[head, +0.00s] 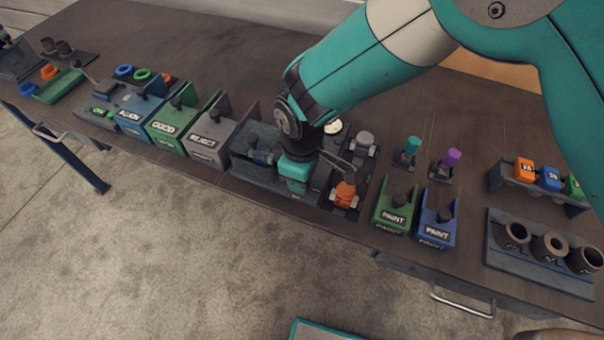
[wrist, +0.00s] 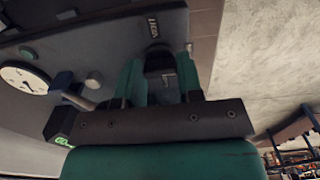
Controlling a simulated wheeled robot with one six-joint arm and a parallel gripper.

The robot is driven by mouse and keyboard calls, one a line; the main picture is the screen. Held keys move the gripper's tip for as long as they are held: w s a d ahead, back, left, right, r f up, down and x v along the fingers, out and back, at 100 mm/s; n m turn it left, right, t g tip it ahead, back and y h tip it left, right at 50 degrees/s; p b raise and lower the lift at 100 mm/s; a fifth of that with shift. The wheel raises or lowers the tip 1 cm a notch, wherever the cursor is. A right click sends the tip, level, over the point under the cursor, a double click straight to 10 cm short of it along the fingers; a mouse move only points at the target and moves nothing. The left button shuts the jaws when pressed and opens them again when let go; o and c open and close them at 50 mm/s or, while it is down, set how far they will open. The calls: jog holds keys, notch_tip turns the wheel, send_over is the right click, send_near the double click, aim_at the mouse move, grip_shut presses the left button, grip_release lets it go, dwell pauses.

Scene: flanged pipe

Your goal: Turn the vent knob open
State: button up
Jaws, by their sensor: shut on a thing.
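The vent knob (wrist: 160,66) is a dark block-like knob on a dark grey panel (wrist: 105,42), under a small label that seems to read VENT upside down in the wrist view. My gripper (wrist: 160,78) has its two teal fingers on either side of the knob and is shut on it. In the head view my gripper (head: 295,180) points down at the front of the pipe fixture and hides the knob there.
A round white gauge (head: 333,127) and an orange valve (head: 345,194) stand right of my gripper. Green (head: 394,212) and blue (head: 436,225) PAINT bins stand further right. A grey bin (head: 210,140) stands left. The bench's back middle is clear.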

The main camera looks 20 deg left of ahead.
jog(key=o, duration=0.9)
jog(key=shift+o, duration=0.2)
notch_tip(320, 180, up, 8)
jog(key=p, duration=0.5)
jog(key=shift+r+p, duration=0.1)
jog(key=shift+p, duration=0.3)
